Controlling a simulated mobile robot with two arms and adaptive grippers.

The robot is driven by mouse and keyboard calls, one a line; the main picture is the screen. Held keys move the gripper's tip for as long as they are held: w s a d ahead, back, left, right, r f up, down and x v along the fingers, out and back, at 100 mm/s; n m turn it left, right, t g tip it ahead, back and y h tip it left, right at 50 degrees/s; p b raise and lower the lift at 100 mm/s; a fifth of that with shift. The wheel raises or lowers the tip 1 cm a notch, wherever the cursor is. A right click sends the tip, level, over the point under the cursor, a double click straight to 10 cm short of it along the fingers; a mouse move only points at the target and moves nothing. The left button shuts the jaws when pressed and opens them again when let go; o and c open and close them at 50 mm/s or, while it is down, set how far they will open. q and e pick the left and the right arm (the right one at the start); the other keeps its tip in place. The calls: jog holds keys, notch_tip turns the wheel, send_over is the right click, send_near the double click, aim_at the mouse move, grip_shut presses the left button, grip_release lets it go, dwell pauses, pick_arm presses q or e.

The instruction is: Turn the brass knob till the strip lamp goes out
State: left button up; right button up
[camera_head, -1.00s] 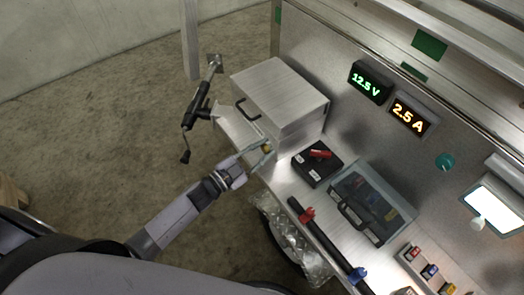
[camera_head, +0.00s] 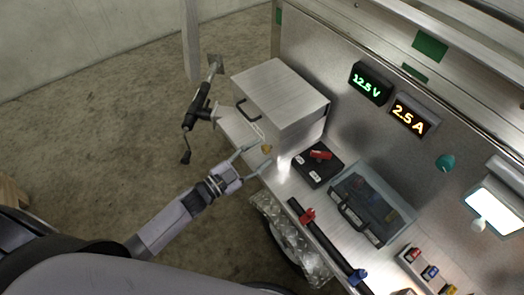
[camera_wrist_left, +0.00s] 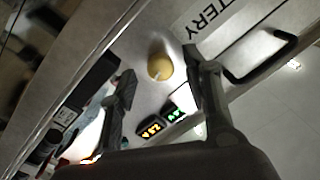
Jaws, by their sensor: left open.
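My left gripper (camera_head: 257,158) is open just in front of the knob. In the wrist view its two fingers point toward the knob, one on each side, with visible gaps; I cannot tell the exact depth. The strip lamp (camera_head: 495,207) at the right of the back panel is lit bright white. My right gripper is not in view.
The metal box (camera_head: 280,85) has a black handle. A black box with a red lever (camera_head: 318,163), a clear-lidded case (camera_head: 372,207) and a bar with red and blue clamps (camera_head: 325,243) lie on the lit shelf. Readouts show 12.5 V (camera_head: 370,84) and 2.5 A (camera_head: 409,115).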

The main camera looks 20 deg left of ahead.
pick_arm(q)
jog(key=v, duration=1)
